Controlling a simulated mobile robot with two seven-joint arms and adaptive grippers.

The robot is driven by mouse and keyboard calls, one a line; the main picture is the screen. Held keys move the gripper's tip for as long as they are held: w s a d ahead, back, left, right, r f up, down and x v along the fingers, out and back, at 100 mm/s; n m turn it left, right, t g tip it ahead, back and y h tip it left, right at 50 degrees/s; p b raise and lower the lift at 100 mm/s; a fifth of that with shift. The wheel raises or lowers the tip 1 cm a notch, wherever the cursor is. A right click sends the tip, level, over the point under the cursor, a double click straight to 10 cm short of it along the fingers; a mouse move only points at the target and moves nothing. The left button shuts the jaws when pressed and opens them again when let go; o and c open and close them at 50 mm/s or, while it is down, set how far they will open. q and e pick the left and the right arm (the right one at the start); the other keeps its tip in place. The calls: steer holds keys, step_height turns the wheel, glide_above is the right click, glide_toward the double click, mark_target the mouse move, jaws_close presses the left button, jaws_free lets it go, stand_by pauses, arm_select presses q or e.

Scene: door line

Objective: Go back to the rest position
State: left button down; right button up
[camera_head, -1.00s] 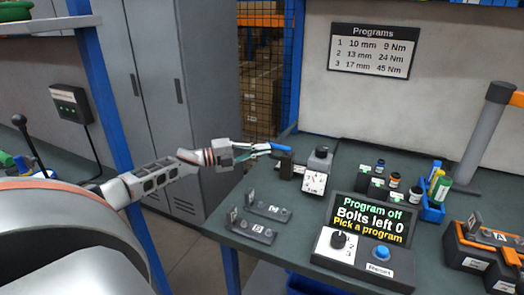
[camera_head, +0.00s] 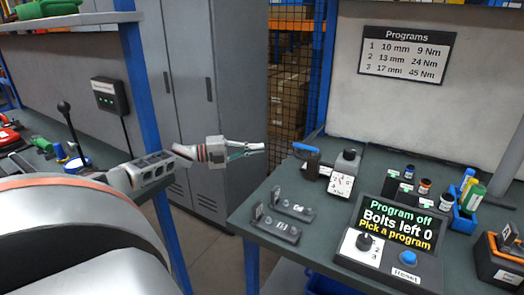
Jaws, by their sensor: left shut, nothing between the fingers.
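My left gripper (camera_head: 254,149) shows in the head view, with its arm coming in from the left. Its fingers are closed together and hold nothing. It hangs in the air just left of the workbench (camera_head: 252,215), apart from the blue-handled device (camera_head: 306,148) at the bench's back left. My right gripper is not in view.
A blue post (camera_head: 150,120) stands behind my left arm. Grey lockers (camera_head: 195,90) stand behind.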

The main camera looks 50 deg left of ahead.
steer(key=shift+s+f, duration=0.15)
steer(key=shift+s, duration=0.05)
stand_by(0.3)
